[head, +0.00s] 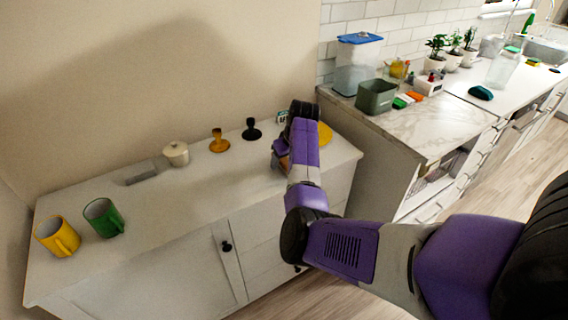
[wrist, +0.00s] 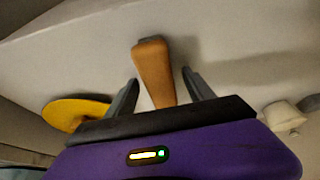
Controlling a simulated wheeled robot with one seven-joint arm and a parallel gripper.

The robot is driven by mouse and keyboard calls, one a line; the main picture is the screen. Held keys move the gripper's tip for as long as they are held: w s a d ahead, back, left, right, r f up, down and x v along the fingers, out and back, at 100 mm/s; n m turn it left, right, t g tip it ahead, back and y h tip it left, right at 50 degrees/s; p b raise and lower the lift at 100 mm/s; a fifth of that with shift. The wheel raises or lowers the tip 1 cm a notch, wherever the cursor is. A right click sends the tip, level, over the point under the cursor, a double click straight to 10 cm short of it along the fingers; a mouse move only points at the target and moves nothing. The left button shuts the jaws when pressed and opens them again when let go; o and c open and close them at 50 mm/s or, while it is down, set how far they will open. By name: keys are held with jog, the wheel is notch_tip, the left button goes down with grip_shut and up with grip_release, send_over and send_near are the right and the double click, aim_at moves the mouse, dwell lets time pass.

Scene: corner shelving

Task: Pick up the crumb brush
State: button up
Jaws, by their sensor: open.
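The crumb brush shows in the wrist view as a tapered orange-brown wooden piece (wrist: 153,68); its lower end is hidden behind my gripper's body. My gripper (wrist: 160,80) is open, with one dark finger on each side of the brush. Gaps show between the fingers and the wood. In the head view a small brown part of it (head: 284,162) shows beside my wrist on the white cabinet top, mostly hidden by my arm.
A yellow disc (head: 324,134) lies close to my gripper. Left along the cabinet top (head: 190,205) are a black stand (head: 251,129), amber stand (head: 219,141), lidded pot (head: 176,153), green mug (head: 103,217) and yellow mug (head: 58,236). A marble counter (head: 430,130) stands at right.

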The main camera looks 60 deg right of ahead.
aim_at(284, 159)
jog(key=shift+f, duration=0.2)
dwell(0.3)
grip_shut()
jog(key=shift+r, duration=0.1)
notch_tip(284, 159, up, 20)
jog(key=b, duration=0.1)
jog(key=shift+r, duration=0.2)
dwell(0.3)
